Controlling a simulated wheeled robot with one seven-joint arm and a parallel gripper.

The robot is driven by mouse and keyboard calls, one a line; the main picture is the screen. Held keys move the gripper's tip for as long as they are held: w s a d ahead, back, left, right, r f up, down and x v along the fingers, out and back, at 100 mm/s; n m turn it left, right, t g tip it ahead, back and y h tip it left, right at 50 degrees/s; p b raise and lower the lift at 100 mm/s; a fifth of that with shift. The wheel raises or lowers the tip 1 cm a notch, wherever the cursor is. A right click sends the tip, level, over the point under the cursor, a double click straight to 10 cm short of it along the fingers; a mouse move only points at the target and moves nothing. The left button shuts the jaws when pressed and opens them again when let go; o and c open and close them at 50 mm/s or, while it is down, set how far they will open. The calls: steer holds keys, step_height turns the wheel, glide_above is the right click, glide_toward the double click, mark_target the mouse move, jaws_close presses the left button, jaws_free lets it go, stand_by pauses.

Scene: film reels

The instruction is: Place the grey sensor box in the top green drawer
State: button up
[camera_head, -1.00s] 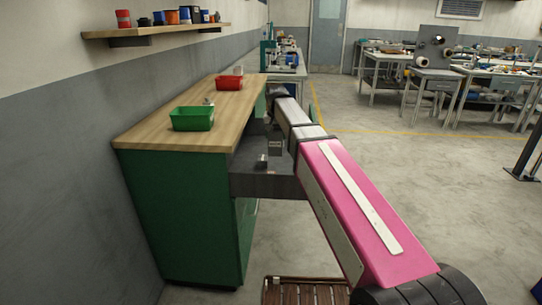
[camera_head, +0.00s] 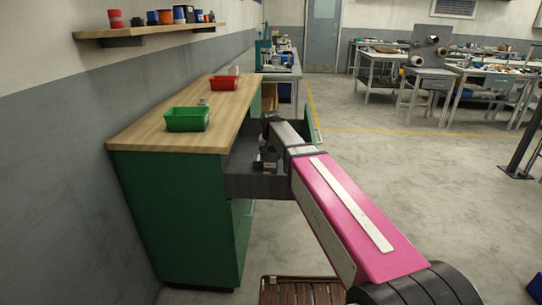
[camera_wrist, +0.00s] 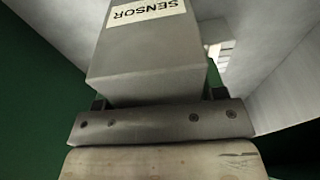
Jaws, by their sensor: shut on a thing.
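The grey sensor box (camera_wrist: 150,62) fills the upper middle of the wrist view, its "SENSOR" label upside down. My gripper (camera_wrist: 160,122) is shut on it. In the head view my gripper (camera_head: 266,158) is small and dark, at the open top drawer of the green cabinet (camera_head: 180,215). The drawer (camera_head: 258,187) is pulled out to the right and has a dark grey side. Pale grey walls surround the box in the wrist view. My arm hides part of the drawer, and I cannot tell whether the box touches its floor.
A green bin (camera_head: 187,119) and a red bin (camera_head: 222,83) stand on the wooden worktop (camera_head: 165,137). A wall shelf (camera_head: 140,32) above holds several small containers. Worktables (camera_head: 425,80) stand at the back right. The floor to the right is mostly clear.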

steer(key=shift+f, duration=0.15)
steer(key=o, duration=1.1)
steer(key=shift+o, duration=0.2)
steer(key=r, duration=0.4)
steer(key=s+r, duration=0.1)
steer(key=r, duration=0.3)
steer(key=s+r, duration=0.1)
steer(key=r, duration=0.3)
steer(key=shift+r, duration=0.1)
